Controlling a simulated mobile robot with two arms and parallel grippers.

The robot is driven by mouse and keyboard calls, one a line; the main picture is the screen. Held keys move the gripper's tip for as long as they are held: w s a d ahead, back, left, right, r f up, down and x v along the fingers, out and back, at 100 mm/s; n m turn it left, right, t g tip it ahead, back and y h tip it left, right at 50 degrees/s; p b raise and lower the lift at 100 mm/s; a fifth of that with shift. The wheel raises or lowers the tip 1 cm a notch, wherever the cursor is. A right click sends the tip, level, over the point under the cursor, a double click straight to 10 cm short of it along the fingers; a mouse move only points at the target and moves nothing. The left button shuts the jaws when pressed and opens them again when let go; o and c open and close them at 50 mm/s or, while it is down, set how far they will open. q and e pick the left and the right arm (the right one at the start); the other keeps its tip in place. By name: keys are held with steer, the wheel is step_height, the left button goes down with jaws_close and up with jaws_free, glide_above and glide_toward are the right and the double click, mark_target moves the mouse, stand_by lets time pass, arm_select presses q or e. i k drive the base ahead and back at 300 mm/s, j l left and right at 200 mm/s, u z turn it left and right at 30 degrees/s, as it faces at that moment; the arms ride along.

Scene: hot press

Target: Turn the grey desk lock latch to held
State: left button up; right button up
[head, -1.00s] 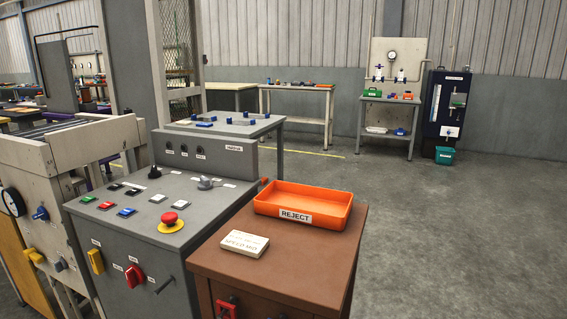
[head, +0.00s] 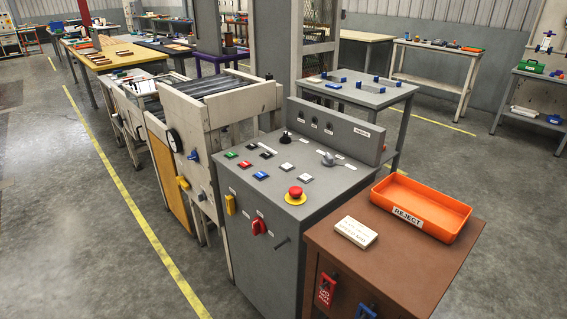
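A grey control desk (head: 285,205) stands in the middle of the head view. A grey latch-like handle (head: 328,159) sits on the right part of its sloping top, beside small white labels too small to read. It looks like the desk lock latch, but which label it points at I cannot tell. Neither of my grippers is in view.
The desk top also has a red mushroom button (head: 295,192), a black knob (head: 285,138) and several coloured buttons. A red switch (head: 259,227) is on its front. A brown cabinet (head: 400,245) with an orange REJECT tray (head: 445,222) stands to the right. Open floor lies in front on the left.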

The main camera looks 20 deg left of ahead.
mark_target(232, 204)
steer(key=u, duration=1.15)
